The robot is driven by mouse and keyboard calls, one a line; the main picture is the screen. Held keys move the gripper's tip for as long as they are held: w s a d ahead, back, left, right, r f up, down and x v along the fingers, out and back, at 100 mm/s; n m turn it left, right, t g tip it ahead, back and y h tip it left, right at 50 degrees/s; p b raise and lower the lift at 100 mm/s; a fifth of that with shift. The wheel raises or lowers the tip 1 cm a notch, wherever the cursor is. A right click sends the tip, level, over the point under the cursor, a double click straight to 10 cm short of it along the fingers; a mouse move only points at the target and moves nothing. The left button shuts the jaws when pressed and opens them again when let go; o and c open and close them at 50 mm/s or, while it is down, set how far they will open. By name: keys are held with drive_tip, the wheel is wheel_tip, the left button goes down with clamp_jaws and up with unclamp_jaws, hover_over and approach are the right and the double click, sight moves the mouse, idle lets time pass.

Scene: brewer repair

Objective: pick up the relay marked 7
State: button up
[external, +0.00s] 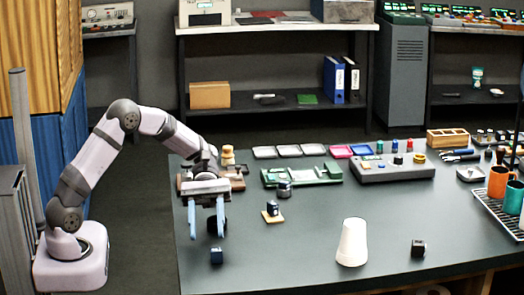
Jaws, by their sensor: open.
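No number can be read on any block in the external view, so I cannot tell which is the relay marked 7. A small dark blue block (216,257) sits on the table near its left front edge. Another dark block (272,208) stands on a small wooden piece, right of my gripper. A black block (417,249) sits at the front right.
A white cup-shaped cone (351,243) stands at the front middle. A green board (301,174), a grey control box (392,167) and several small trays lie farther back. A rack (488,205) with mugs is at the right. The table's centre is mostly clear.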

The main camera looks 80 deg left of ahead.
sight(216, 250)
drive_tip(key=a, duration=0.1)
drive_tip(key=w+a+n+h, duration=0.1)
drive_tip(key=w+a+n+t+p, duration=0.1)
drive_tip(key=shift+a+f, duration=0.25)
drive_tip(key=shift+f, duration=0.1)
drive_tip(key=shift+p+x, duration=0.35)
drive_tip(key=shift+x, duration=0.75)
drive_tip(key=shift+s+d+f+p, duration=0.1)
drive_tip(key=shift+d+p, duration=0.4)
drive_tip(key=shift+d, duration=0.5)
drive_tip(key=shift+s+d+p, duration=0.1)
drive_tip(key=shift+d+p, duration=0.4)
drive_tip(key=shift+d, duration=0.45)
drive_tip(key=shift+d+f, duration=0.35)
drive_tip(key=shift+d, duration=0.3)
drive_tip(key=c, duration=1.2)
